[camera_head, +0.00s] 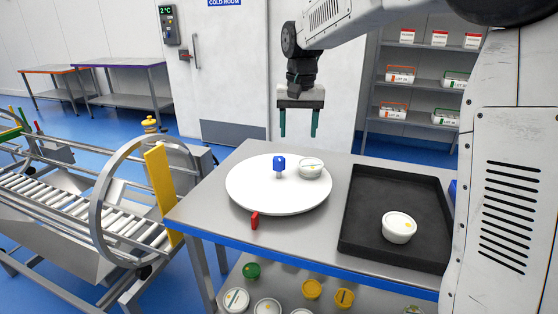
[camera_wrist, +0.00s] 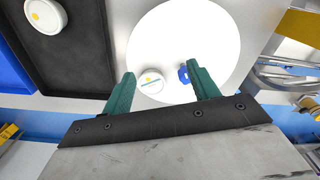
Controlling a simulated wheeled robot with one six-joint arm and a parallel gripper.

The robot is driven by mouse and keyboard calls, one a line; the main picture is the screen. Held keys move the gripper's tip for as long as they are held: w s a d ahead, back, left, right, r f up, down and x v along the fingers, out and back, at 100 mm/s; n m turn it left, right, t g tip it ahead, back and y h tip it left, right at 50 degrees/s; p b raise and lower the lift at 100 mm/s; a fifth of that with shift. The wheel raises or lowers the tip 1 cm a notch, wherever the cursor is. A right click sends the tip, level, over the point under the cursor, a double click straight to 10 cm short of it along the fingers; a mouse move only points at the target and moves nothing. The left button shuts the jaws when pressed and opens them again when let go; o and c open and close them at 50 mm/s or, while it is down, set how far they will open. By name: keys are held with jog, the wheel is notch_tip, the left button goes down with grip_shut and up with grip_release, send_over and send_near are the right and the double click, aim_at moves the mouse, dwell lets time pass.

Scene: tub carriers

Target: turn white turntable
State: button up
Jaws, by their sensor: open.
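The white turntable (camera_head: 258,197) is a round disc on the grey steel table, in the middle of the head view; it also shows in the wrist view (camera_wrist: 205,35). A blue knob (camera_head: 279,162) on a short post stands on it, and shows in the wrist view (camera_wrist: 183,74). A white lidded tub (camera_head: 311,168) sits on the disc beside the knob; the wrist view shows its lid (camera_wrist: 151,81). A red pointer (camera_head: 255,220) is at the disc's front edge. My gripper (camera_head: 299,135) is open and empty, fingers down, above and behind the turntable, touching nothing.
A black tray (camera_head: 368,239) holding a white tub (camera_head: 398,228) lies right of the turntable. A roller conveyor (camera_head: 80,213) with a round metal hoop and yellow plate (camera_head: 160,185) stands left. Several tubs sit on the lower shelf. Racks with carriers (camera_head: 398,76) stand behind.

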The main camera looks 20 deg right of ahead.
jog(key=m, duration=0.1)
send_over(279, 158)
notch_tip(279, 158, down, 8)
jog(key=shift+s+f, duration=0.1)
jog(key=shift+f, duration=4.1)
grip_shut()
